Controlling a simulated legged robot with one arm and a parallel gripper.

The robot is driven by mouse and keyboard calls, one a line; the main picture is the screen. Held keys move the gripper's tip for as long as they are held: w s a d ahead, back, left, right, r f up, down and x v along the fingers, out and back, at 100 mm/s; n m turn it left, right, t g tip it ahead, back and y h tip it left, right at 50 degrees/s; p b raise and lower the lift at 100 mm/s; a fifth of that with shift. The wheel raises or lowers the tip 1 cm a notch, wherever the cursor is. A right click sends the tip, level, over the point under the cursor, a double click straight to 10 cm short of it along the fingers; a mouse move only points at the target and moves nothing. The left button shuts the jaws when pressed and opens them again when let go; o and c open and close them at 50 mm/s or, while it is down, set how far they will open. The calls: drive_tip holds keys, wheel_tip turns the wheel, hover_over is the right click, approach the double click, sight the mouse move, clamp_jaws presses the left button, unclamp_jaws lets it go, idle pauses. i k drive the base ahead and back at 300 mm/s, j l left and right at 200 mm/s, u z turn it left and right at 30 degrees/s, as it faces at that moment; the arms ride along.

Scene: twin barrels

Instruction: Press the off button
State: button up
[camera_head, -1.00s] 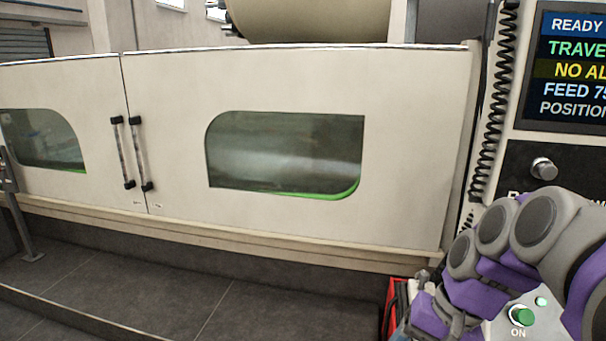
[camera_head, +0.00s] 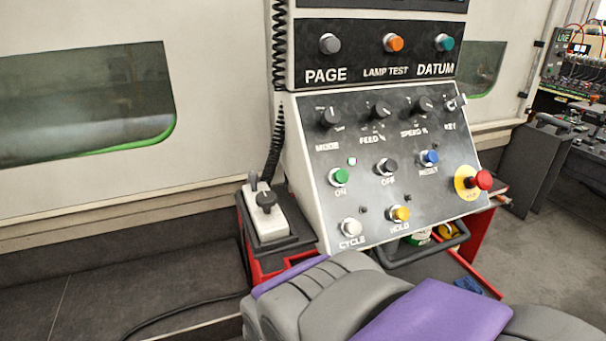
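The off button (camera_head: 386,167) is a black round push button with a silver ring, above the label OFF. It sits in the middle of the sloped control panel (camera_head: 318,215). The green ON button (camera_head: 340,176) is to its left and the blue RESET button (camera_head: 429,158) to its right. Nothing covers the off button. My purple and grey arm crosses the bottom of the view, in front of and below the panel. I can see no gripper fingers, and no part of the arm appears over the buttons.
The yellow HOLD button (camera_head: 400,214) and white CYCLE button (camera_head: 349,229) are below the off button. A red emergency stop (camera_head: 483,180) protrudes at right. Knobs line the row above. A handheld pendant (camera_head: 266,216) stands left, and a dark handle bar (camera_head: 425,247) runs below the panel.

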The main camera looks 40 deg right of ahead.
sight(390, 165)
drive_tip(key=k+j+z, duration=0.1)
drive_tip(key=z, duration=1.85)
